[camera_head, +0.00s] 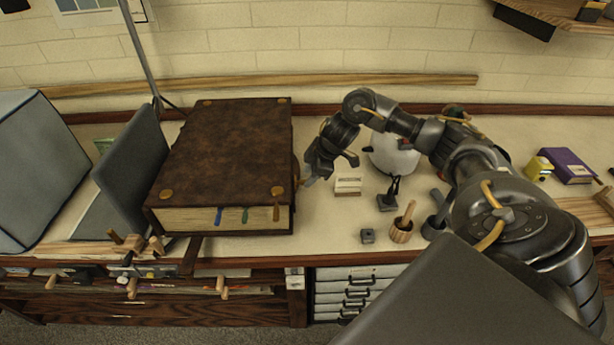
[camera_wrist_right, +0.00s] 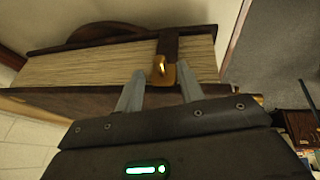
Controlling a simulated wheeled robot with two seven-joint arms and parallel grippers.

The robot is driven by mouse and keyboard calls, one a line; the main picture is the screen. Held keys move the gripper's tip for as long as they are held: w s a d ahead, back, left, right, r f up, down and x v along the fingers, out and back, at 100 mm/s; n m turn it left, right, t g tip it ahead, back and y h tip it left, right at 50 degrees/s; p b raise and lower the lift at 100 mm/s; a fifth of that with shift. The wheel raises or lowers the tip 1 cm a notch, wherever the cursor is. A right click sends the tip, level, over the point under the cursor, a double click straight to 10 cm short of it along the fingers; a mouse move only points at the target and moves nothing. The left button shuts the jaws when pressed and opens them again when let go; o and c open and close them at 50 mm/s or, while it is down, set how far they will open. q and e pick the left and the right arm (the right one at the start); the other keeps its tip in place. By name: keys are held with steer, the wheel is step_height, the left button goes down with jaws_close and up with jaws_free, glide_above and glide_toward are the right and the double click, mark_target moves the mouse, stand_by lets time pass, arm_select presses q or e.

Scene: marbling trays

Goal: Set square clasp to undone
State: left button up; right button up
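A large brown leather book (camera_head: 225,145) lies on the bench, its page edges showing at the front. A brown strap with a gold clasp (camera_wrist_right: 162,68) crosses the page edge in the right wrist view; I cannot tell if it is fastened. My right gripper (camera_head: 312,173) is at the book's right side. In the right wrist view my right gripper (camera_wrist_right: 160,73) is open, its fingertips on either side of the gold clasp; contact is unclear. My left gripper is not in view.
A small white block (camera_head: 348,185), a dark stamp-like item (camera_head: 388,200), a wooden cup (camera_head: 401,232) and a small grey cube (camera_head: 367,236) stand right of the book. A dark upright panel (camera_head: 133,170) stands close on its left. A purple box (camera_head: 568,165) lies far right.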

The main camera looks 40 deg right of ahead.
steer(key=shift+x, duration=1.1)
jaws_close()
